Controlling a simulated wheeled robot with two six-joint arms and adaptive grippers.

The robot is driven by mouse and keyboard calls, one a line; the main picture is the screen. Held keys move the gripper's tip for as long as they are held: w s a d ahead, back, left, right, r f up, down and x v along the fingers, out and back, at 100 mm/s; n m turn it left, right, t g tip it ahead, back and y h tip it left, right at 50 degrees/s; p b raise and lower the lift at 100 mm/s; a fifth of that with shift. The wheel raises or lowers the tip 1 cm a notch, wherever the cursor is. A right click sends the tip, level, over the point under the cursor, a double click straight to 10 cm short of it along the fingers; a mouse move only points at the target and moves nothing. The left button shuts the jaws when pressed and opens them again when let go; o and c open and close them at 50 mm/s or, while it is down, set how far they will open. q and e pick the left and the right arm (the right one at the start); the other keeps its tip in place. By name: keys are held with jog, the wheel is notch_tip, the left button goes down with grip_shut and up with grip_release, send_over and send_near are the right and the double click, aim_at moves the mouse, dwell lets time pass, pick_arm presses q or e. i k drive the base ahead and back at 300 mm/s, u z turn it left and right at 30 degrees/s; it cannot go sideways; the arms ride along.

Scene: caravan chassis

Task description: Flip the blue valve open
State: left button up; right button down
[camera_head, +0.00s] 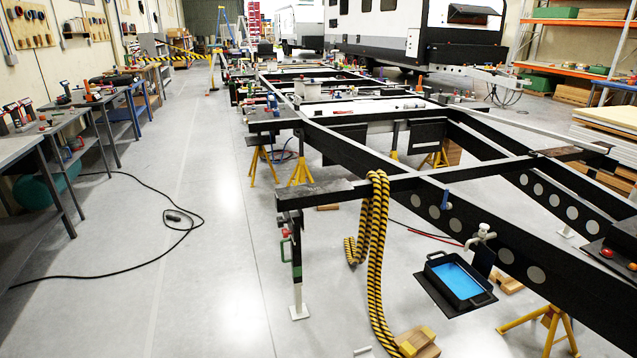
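A small upright blue lever-like part (445,199), which looks like the blue valve, sits against the side of the black chassis beam (400,192). It is too small to tell whether it stands open or shut. To its right, a pale grey tap (482,236) is fixed to the same beam. Below the tap, a black tray (436,262) with handles holds a bright blue surface that looks like water. Neither of my grippers is in view.
A yellow-black striped hose (375,255) hangs over the beam down to the floor. A black cable (150,270) crosses the open floor at left, beside the workbenches (60,122).

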aim_at(443, 206)
jog(key=u, duration=0.85)
jog(key=i, duration=5.05)
jog(key=z, duration=2.35)
jog(key=i, duration=1.35)
jog(key=z, duration=0.2)
